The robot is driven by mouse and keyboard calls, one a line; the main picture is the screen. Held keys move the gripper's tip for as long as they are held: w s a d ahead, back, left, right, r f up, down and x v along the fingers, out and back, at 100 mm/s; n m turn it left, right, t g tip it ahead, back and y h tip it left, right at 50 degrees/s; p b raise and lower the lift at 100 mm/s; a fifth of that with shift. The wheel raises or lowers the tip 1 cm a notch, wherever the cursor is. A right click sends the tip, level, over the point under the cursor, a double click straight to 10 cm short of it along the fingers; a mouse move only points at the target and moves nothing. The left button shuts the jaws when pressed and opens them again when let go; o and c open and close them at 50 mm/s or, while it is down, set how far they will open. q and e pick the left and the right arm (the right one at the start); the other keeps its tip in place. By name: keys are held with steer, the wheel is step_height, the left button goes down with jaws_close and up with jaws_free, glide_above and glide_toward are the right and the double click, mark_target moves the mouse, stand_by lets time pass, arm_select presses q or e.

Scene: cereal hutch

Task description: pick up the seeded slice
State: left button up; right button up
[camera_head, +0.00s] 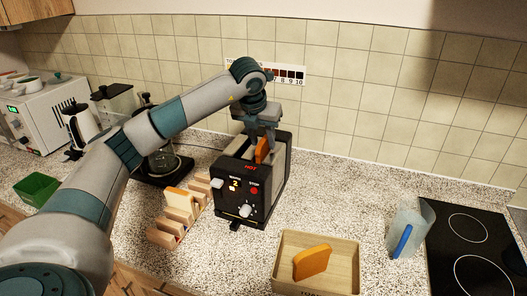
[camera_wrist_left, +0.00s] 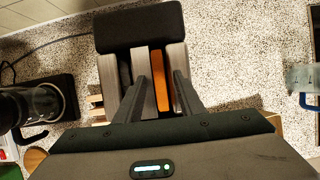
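An orange-brown bread slice (camera_head: 262,150) stands upright in a slot of the black and steel toaster (camera_head: 231,206), its top sticking out. My left gripper (camera_head: 266,128) is over the toaster, pointing down at this slice. In the left wrist view its fingers (camera_wrist_left: 160,82) are apart, and the orange-brown slice (camera_wrist_left: 162,80) shows between them with no clear grip. A paler slice (camera_head: 178,199) stands in the wooden rack, and another orange-brown slice (camera_head: 312,262) is in the wooden box. I cannot make out seeds on any slice. My right gripper is out of view.
The wooden rack (camera_head: 163,238) stands left of the toaster and the wooden box (camera_head: 345,246) in front to the right. A clear jug with a blue handle (camera_head: 410,225) stands beside the black hob (camera_head: 470,250).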

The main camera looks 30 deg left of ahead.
arm_select(q)
steer(key=shift+c, duration=0.7)
jaws_close()
step_height(320, 180, up, 9)
steer(key=b, duration=0.3)
steer(key=shift+f+b, duration=0.15)
steer(key=shift+b, duration=0.15)
steer(key=shift+r, duration=0.6)
